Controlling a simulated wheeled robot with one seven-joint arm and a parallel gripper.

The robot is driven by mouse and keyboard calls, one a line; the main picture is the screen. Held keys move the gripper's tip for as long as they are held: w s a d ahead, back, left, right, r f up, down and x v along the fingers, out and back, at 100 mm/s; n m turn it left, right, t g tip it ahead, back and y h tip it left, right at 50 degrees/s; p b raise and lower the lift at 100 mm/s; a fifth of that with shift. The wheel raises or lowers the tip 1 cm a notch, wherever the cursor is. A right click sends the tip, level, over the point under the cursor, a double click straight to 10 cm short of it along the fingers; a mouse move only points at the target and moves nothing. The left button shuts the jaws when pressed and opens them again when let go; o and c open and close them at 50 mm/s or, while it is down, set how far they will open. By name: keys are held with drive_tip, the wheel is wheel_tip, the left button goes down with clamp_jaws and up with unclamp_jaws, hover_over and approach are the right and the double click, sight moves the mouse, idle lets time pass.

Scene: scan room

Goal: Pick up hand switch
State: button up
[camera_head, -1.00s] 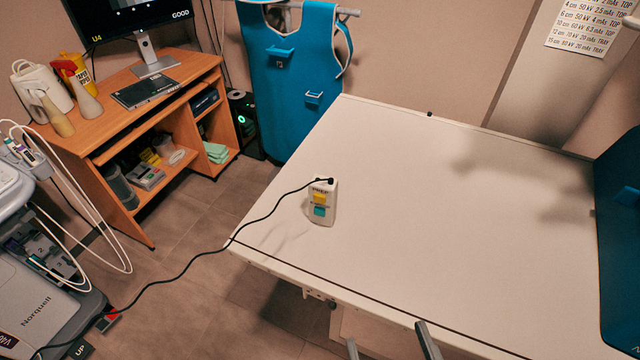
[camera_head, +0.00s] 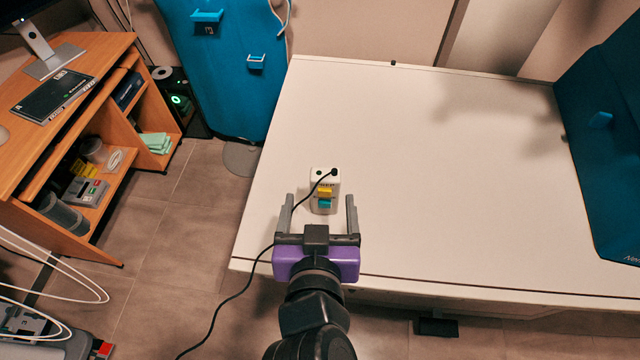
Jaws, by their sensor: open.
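The hand switch (camera_head: 325,188) is a small white box with a yellow and a teal button. It lies on the white table (camera_head: 440,160) near the left front corner. A black cord (camera_head: 232,299) runs from its top end, over the table edge and down to the floor. My gripper (camera_head: 319,206) is open, with one grey finger to the left of the switch and one to the right. I see a gap on each side. The purple gripper body is in front of the switch's near end. I cannot tell the gripper's height above the table.
A blue apron (camera_head: 228,75) hangs behind the table's left corner. Another dark blue panel (camera_head: 610,150) stands at the right end. The table's middle and right are clear.

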sight(325, 184)
drive_tip(key=shift+d+p+x, duration=0.2)
drive_tip(key=shift+p+x, duration=0.3)
drive_tip(key=shift+x, duration=1.45)
drive_tip(key=shift+d+p+x, duration=0.2)
drive_tip(key=shift+p+x, duration=0.3)
drive_tip(key=shift+x, duration=1.45)
drive_tip(key=shift+f, duration=0.2)
drive_tip(key=shift+s, duration=0.1)
clamp_jaws()
